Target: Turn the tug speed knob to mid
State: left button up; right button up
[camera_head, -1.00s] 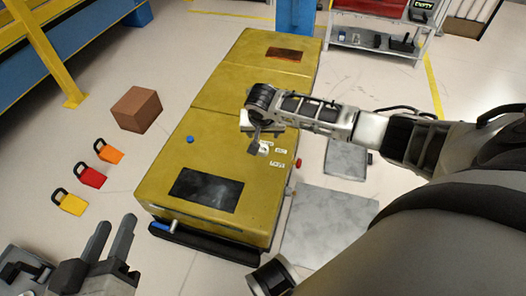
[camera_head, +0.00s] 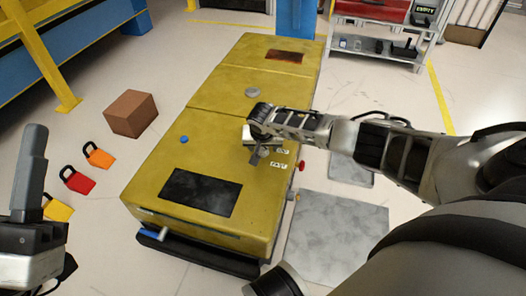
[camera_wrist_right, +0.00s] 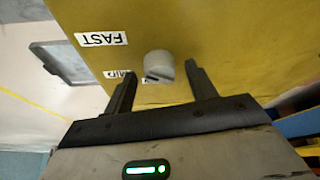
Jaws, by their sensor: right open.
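The grey round tug speed knob (camera_wrist_right: 159,64) stands on the yellow tug top (camera_head: 225,110). It has a dark mark on its end; I cannot tell which label it points to. In the right wrist view a FAST label (camera_wrist_right: 101,39) lies left of the knob, and a partly covered MID label (camera_wrist_right: 118,74) lies lower left. My right gripper (camera_wrist_right: 161,84) is open, its fingertips on either side of the knob, with gaps showing. In the head view the right gripper (camera_head: 256,154) hides the knob. My left gripper (camera_head: 36,185) is at the left edge, seen edge-on, away from the tug.
The tug top also has a grey disc (camera_head: 252,92), a blue button (camera_head: 184,139) and a dark panel (camera_head: 201,192). A red button (camera_head: 301,166) is on its right side. A brown box (camera_head: 131,113) and coloured padlock-shaped items (camera_head: 78,180) lie on the floor left.

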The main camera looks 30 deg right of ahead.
pick_arm(q)
jog(key=shift+s+r+m+h, duration=0.15)
jog(key=shift+r+m+h, duration=0.15)
jog(key=shift+m+h, duration=0.15)
pick_arm(e)
jog(key=shift+f, duration=0.2)
jog(key=c, duration=1)
pick_arm(q)
jog(key=shift+r, duration=0.15)
